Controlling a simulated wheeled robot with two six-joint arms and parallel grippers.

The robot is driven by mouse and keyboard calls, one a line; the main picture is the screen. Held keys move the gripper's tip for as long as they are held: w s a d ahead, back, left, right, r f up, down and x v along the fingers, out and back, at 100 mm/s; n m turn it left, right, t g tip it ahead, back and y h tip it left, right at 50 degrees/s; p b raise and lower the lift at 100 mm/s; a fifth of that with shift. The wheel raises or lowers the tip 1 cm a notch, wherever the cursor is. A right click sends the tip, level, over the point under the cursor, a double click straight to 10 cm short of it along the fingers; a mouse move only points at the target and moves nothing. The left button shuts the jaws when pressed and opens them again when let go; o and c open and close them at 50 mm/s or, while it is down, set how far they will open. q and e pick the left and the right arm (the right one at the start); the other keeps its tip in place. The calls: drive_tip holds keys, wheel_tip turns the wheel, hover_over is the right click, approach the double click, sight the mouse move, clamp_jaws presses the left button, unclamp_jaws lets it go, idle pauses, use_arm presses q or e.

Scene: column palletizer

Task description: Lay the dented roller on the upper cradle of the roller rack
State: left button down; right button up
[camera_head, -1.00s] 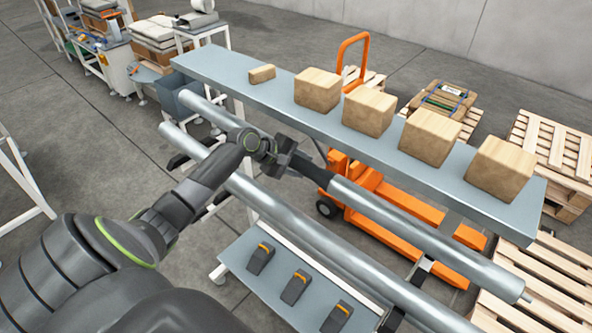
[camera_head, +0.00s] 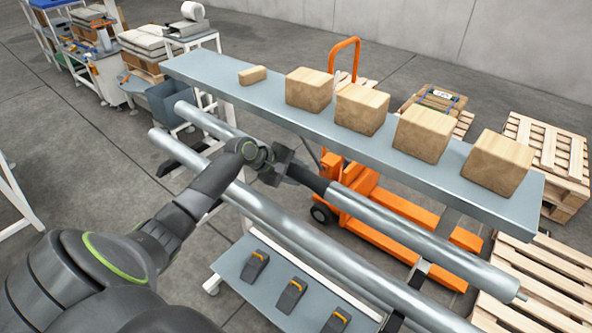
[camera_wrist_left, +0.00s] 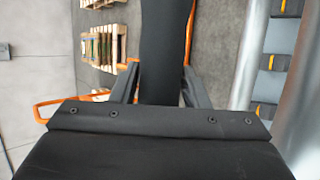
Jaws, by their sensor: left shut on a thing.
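A long grey metal roller (camera_head: 420,236) with a black middle section (camera_head: 312,181) runs from back left to front right below the shelf. My left gripper (camera_head: 286,172) is shut around that black section. In the left wrist view, the black section (camera_wrist_left: 166,50) passes between the fingers. I cannot make out a dent. A second grey roller (camera_head: 290,222) lies in front of the held one, roughly parallel to it. Of the roller rack, a dark upright (camera_head: 419,272) shows near the right. I cannot tell whether the held roller touches a cradle. My right gripper is not in view.
A grey shelf (camera_head: 225,88) with several cardboard boxes (camera_head: 362,108) runs just behind the held roller. An orange pallet truck (camera_head: 375,180) stands beyond. A low tray (camera_head: 232,268) with 3 dark devices (camera_head: 291,295) lies below the rollers. Wooden pallets (camera_head: 545,265) are at the right.

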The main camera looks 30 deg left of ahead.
use_arm(q)
drive_tip(key=shift+f+b, duration=0.8)
drive_tip(key=shift+f, duration=1)
drive_tip(key=c, duration=0.7)
unclamp_jaws()
drive_tip(key=v, duration=1.5)
drive_tip(key=shift+s+a+r+b, duration=0.15)
drive_tip(key=shift+s+b, duration=0.2)
drive_tip(key=shift+b, duration=0.05)
drive_tip(key=shift+v, duration=0.85)
